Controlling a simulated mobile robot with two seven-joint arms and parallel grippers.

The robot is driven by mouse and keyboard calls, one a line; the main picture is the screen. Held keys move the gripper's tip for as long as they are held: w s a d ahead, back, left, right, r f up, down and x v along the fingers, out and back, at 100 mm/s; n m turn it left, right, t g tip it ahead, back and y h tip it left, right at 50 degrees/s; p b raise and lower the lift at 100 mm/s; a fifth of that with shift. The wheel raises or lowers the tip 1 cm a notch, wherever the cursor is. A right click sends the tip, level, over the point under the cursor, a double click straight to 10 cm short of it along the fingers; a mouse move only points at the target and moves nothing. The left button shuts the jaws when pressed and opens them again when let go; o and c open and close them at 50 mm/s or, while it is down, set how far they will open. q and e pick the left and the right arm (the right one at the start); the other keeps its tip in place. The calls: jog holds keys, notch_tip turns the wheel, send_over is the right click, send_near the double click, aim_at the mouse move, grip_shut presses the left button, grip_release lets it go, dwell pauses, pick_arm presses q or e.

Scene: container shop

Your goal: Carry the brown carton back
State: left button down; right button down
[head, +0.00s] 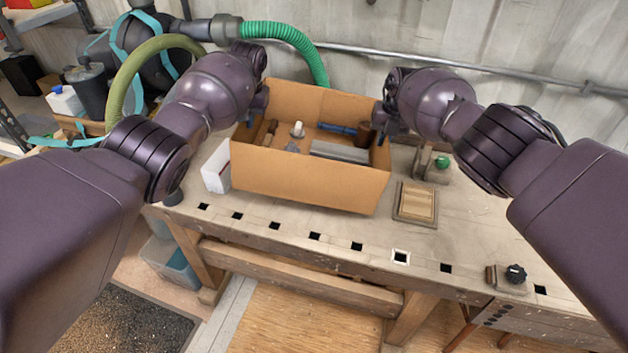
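The brown carton (310,182) is an open-topped box at the workbench's left half, upright, with several items inside. My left gripper (260,103) is at the carton's left end, by the top of that wall. My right gripper (384,119) is at the right end, by the top of the right wall. Both grippers' fingers are small, dark and partly hidden by my wrists and the carton, so I cannot tell whether they are closed on the walls. I cannot tell whether the carton's base touches the bench.
The wooden workbench (330,226) has a row of square holes along its front. A white container (216,168) stands close to the carton's left side. A framed wooden block (416,203) lies to its right, with a green-knobbed item (442,163) behind. The front right bench top is mostly clear.

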pick_arm(q)
jog(key=shift+f+b, duration=0.3)
jog(key=shift+f, duration=0.35)
pick_arm(e)
jog(key=shift+f, duration=0.6)
pick_arm(q)
jog(key=c, duration=1.7)
grip_release()
pick_arm(e)
jog(key=c, duration=1.7)
grip_release()
jog(key=shift+f, duration=0.1)
pick_arm(q)
jog(key=o, duration=0.4)
pick_arm(e)
jog(key=o, duration=0.4)
jog(key=shift+s, duration=0.1)
